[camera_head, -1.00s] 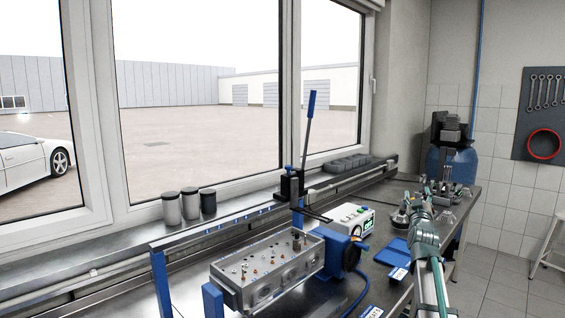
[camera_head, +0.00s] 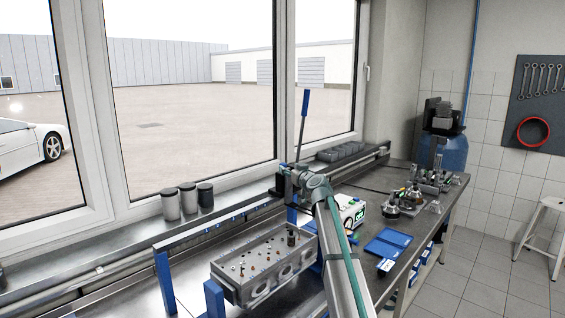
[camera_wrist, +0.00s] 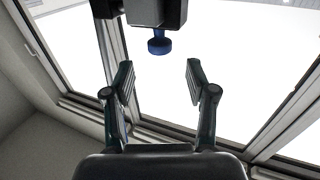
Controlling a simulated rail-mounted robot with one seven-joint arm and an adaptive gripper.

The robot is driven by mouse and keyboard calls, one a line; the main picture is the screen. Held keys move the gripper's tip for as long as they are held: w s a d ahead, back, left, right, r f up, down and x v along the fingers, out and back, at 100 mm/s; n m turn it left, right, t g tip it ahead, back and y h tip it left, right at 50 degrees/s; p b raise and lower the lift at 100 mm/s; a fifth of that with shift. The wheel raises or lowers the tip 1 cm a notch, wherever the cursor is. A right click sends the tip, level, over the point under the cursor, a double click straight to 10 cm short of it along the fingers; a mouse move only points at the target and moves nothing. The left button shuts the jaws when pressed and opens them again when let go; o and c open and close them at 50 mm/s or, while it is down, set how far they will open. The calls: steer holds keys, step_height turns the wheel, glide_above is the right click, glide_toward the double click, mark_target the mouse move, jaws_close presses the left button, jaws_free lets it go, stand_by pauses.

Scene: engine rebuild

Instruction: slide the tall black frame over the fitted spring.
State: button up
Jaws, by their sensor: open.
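The tall black frame (camera_head: 283,186) stands behind the cylinder head, with a long blue-handled lever (camera_head: 304,104) rising from it. My arm hides much of the frame in the head view. In the wrist view a black block of it (camera_wrist: 150,11) with a blue knob (camera_wrist: 159,46) shows at the top. My gripper (camera_wrist: 159,78) is open and empty, its fingers spread below the knob, apart from it. In the head view my gripper (camera_head: 294,172) is beside the frame's upper part. A dark upright piece, apparently the fitted spring (camera_head: 291,238), stands on the cylinder head (camera_head: 245,262).
A blue post (camera_head: 164,284) and rail stand left of the cylinder head. A white device (camera_head: 351,211) and a blue tray (camera_head: 388,242) are to the right. Grey canisters (camera_head: 188,201) stand on the sill. Several metal parts lie farther along the bench.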

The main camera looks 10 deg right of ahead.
mark_target(285, 165)
steer(key=p+x, duration=0.2)
steer(key=x, duration=0.5)
steer(key=shift+c, duration=0.2)
jaws_close()
steer(key=shift+s+f, duration=0.1)
